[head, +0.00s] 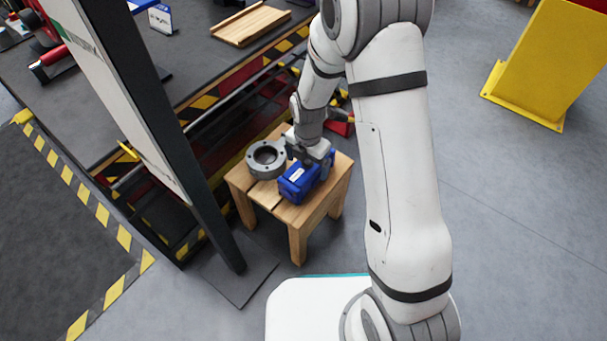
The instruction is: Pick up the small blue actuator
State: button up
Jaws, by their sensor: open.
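The small blue actuator (294,190) lies on a small wooden stool (308,217), with a pale label on its near side. My gripper (312,160) is directly above the actuator and points down at it. The gripper is open. Its fingers overlap the actuator's upper part in this view, and I cannot tell whether they touch it. The far upper part of the actuator is partly hidden by the gripper.
A grey round flange (266,159) sits on the stool just left of the actuator. A dark post (170,140) stands left of the stool. A workbench (205,75) with striped edging lies behind. A yellow stand (555,65) is at the far right.

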notch_tip(320, 180, down, 2)
jog(key=shift+f, duration=0.2)
jog(key=shift+r, duration=0.1)
jog(key=shift+c, duration=0.4)
jog(key=shift+w+r, duration=0.1)
grip_shut()
dwell(0.3)
